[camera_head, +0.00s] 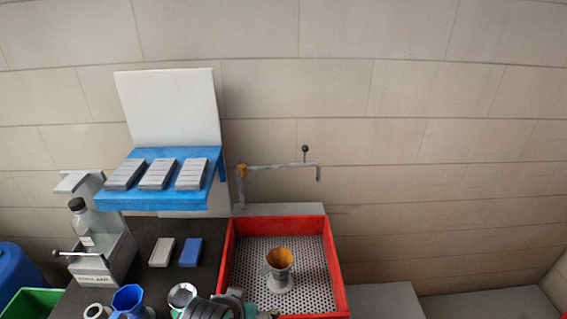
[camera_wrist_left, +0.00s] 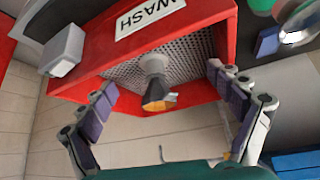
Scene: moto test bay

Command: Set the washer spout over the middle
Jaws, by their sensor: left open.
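The washer spout (camera_head: 280,166) is a thin grey pipe with a yellow joint at its left end, a black-knobbed stem near its right, and a downturned tip. It stands against the wall behind the red wash tray (camera_head: 341,287), its tip right of the tray's middle. A grey cup with an orange inside (camera_head: 279,258) stands on the perforated floor. In the left wrist view the scene is upside down; the spout's hooked tip (camera_wrist_left: 162,155) shows, the rest largely hidden by my palm.
A blue rack (camera_head: 158,198) with grey blocks stands left of the spout, before a white panel. A bottle (camera_head: 88,226) on a stand, a grey block (camera_head: 161,252), a blue block (camera_head: 191,252) and a blue funnel (camera_head: 130,302) are further left. Right of the spout is bare wall.

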